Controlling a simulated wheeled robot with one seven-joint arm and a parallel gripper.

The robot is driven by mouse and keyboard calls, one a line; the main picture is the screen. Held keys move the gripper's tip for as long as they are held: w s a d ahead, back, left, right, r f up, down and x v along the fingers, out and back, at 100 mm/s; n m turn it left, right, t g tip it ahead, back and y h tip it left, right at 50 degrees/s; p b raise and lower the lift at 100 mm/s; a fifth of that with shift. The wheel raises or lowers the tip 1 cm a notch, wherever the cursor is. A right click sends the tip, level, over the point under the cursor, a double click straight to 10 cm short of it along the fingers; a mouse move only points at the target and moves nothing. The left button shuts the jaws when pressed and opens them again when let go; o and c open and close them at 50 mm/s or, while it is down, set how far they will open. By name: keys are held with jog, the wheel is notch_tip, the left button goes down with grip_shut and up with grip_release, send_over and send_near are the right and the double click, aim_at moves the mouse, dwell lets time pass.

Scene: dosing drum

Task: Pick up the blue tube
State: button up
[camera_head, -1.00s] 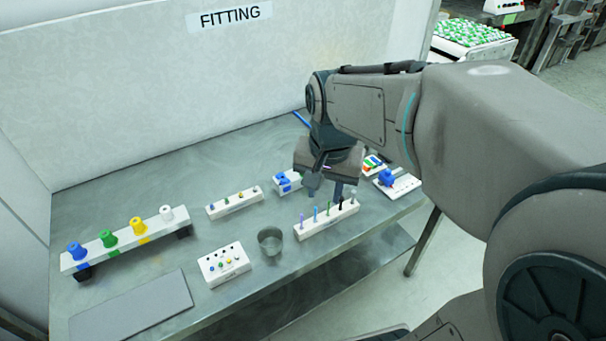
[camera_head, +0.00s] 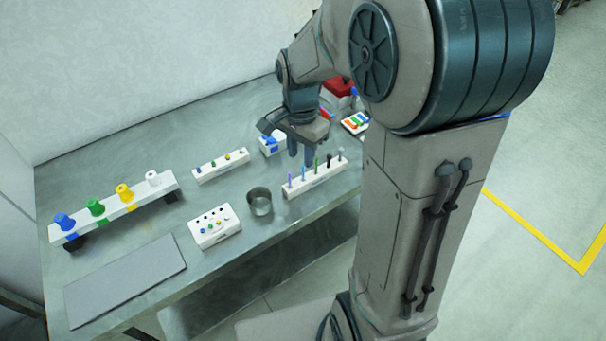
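The blue tube (camera_head: 304,172) stands upright in a white rack (camera_head: 318,183), between a purple tube (camera_head: 290,180) and a green tube (camera_head: 316,168). A black tube and a grey tube stand farther right in the same rack. My gripper (camera_head: 300,157) points down just above and behind the left part of the rack, close to the blue tube. Its two fingers look apart with a narrow gap, and I see nothing held between them. I cannot tell whether a finger touches the tube.
A metal cup (camera_head: 260,202) and a white block with small coloured pegs (camera_head: 215,228) stand left of the rack. Behind are another peg rack (camera_head: 221,167) and a blue-and-white item (camera_head: 270,143). A grey mat (camera_head: 125,280) lies front left, below a stand of coloured caps.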

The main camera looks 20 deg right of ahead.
aim_at(303, 169)
jog(key=f, duration=0.5)
jog(key=shift+s+d+f, duration=0.15)
jog(key=shift+s, duration=0.15)
grip_shut()
